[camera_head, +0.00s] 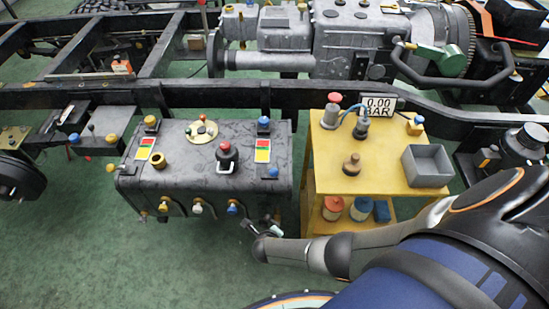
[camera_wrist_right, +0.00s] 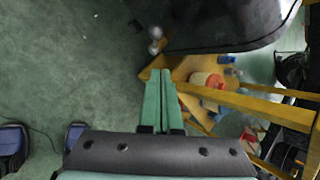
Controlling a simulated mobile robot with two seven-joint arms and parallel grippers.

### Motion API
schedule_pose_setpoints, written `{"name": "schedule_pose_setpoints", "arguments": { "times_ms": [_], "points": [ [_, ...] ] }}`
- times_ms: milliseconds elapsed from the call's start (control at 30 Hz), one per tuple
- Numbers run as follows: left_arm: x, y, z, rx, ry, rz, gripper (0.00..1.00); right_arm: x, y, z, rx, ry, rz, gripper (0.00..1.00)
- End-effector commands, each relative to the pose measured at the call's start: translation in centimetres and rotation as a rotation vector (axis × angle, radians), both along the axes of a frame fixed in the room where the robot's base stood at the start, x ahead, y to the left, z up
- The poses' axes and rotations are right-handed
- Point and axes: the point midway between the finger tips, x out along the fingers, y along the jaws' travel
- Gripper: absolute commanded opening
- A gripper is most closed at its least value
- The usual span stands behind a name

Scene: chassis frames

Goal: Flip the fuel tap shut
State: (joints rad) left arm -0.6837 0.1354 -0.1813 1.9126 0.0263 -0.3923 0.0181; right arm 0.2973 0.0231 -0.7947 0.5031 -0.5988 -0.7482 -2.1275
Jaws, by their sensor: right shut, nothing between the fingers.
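The dark fuel tank (camera_head: 205,165) sits below the chassis rail. Along its lower front edge are small taps with a yellow handle (camera_head: 163,206), a white handle (camera_head: 197,207) and a blue handle (camera_head: 232,207). I cannot tell which is the fuel tap. My right gripper (camera_wrist_right: 161,73) has green fingers shut together and empty, with a small pale round fitting (camera_wrist_right: 154,33) beyond its tips. My right arm reaches in from the right to beside the tank's lower right corner. My left gripper is not in view.
A yellow trolley (camera_head: 375,178) stands right of the tank, close to my right arm, with a grey bin (camera_head: 427,165) and a pressure display (camera_head: 379,105) on it. The green floor before the tank is open.

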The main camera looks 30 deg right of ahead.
Motion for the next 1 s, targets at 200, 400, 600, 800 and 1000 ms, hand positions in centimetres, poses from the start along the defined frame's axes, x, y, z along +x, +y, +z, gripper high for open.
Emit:
{"name": "schedule_pose_setpoints", "arguments": {
  "times_ms": [200,400,600,800,1000],
  "points": [
    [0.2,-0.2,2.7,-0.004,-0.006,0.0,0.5,-1.2,2.5,3.0,0.001,-0.001,0.001,0.0],
    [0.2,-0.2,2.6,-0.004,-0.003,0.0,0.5,-1.6,3.3,4.0,0.0,0.0,0.0,0.0],
    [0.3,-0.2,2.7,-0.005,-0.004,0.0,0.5,-1.7,3.6,4.3,0.0,0.001,0.0,0.0],
    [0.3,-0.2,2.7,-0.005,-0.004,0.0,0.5,-1.7,3.6,4.3,-0.001,0.001,0.0,0.0],
    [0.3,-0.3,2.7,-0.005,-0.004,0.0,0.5,-1.7,3.6,4.3,-0.001,0.001,0.0,0.0]
  ]
}}
